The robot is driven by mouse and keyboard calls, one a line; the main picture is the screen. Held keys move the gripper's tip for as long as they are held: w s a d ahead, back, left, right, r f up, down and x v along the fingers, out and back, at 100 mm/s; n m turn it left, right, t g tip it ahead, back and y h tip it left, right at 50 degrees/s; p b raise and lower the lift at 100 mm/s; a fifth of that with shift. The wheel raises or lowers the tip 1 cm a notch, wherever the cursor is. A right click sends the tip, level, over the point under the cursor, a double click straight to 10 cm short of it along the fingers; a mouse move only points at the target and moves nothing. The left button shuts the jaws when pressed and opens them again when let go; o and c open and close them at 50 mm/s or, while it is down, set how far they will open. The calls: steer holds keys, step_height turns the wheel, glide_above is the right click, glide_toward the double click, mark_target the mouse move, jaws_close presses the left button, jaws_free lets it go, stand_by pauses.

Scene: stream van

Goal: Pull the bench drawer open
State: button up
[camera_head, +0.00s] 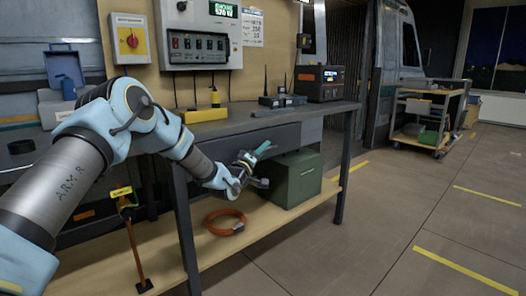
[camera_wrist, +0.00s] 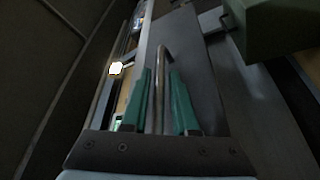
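The bench drawer (camera_head: 285,137) is a dark grey front under the bench top, and it looks flush with the bench. My gripper (camera_head: 264,152) is in front of it, with its fingers toward the drawer. In the wrist view, a thin metal bar handle (camera_wrist: 161,62) runs between the two green fingers of my gripper (camera_wrist: 160,75). A narrow gap shows on both sides of the bar, so the fingers look open around it. In the head view, my gripper hides the handle.
A green box (camera_head: 292,180) and an orange cable coil (camera_head: 226,222) are on the lower shelf (camera_head: 250,245). The dark bench leg (camera_head: 344,165) stands at the right. The floor (camera_head: 400,215) in front is clear. A cart (camera_head: 428,115) stands farther back.

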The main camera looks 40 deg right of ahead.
jaws_close()
stand_by(1.4)
